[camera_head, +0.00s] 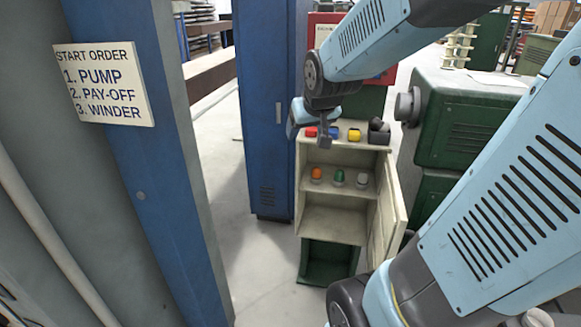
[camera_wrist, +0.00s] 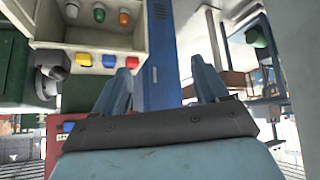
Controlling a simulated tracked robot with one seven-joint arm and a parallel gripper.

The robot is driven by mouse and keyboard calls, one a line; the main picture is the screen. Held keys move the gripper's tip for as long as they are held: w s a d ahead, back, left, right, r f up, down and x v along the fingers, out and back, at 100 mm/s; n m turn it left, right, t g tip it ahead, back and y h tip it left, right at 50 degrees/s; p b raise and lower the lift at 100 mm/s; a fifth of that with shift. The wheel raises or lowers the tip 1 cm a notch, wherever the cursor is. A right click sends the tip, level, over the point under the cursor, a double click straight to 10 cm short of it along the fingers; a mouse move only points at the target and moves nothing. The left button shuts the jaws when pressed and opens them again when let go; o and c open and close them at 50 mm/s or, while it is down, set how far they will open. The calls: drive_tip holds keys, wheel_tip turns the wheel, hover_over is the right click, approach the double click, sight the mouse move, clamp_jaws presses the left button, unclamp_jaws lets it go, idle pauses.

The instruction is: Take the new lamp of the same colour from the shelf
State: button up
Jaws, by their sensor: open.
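Three small domed lamps stand in a row on the shelf of the open cream cabinet (camera_head: 325,213): an orange lamp (camera_head: 316,173), a green lamp (camera_head: 339,176) and a whitish-grey lamp (camera_head: 362,180). In the wrist view, where the scene looks upside down, the orange (camera_wrist: 123,18), green (camera_wrist: 99,14) and whitish (camera_wrist: 71,10) lamps show near the top. My gripper (camera_head: 309,137) is at the cabinet's top left, in front of and above the lamps. In the wrist view its two blue fingers (camera_wrist: 160,72) are apart with nothing between them.
Red (camera_head: 311,132), blue (camera_head: 333,132) and yellow (camera_head: 354,135) pieces and a dark object (camera_head: 378,132) sit on the cabinet top. Its door (camera_head: 387,222) hangs open at the right. A blue locker (camera_head: 264,120) stands left, a green machine (camera_head: 465,118) right. Floor is clear further left.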

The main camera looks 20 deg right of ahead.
drive_tip(key=w+d+f+t, duration=0.2)
drive_tip(key=w+d+f, duration=0.45)
drive_tip(key=w, duration=0.35)
drive_tip(key=t+h, duration=0.2)
drive_tip(key=t, duration=0.1)
approach(318, 175)
drive_tip(key=a+r, duration=0.3)
drive_tip(key=r, duration=0.6)
drive_tip(key=d+f+m+t, duration=0.2)
drive_tip(key=d+f, duration=0.2)
drive_tip(key=f, duration=0.7)
drive_tip(key=shift+t, duration=0.3)
drive_tip(key=x, duration=0.7)
drive_tip(key=shift+w+a, duration=0.1)
drive_tip(key=shift+w, duration=0.05)
drive_tip(key=shift+a+f+x, duration=0.1)
drive_tip(key=shift+a+x, duration=0.05)
drive_tip(key=shift+x, duration=0.65)
drive_tip(key=shift+a+f+x, duration=0.1)
drive_tip(key=shift+a+x, duration=0.05)
drive_tip(key=shift+x, duration=0.6)
drive_tip(key=shift+a+f+x, duration=0.1)
drive_tip(key=shift+a+x, duration=0.05)
drive_tip(key=shift+x, duration=0.65)
drive_tip(key=shift+w+d, duration=0.35)
drive_tip(key=shift+w, duration=0.2)
drive_tip(key=shift+c, duration=0.2)
drive_tip(key=c, duration=1)
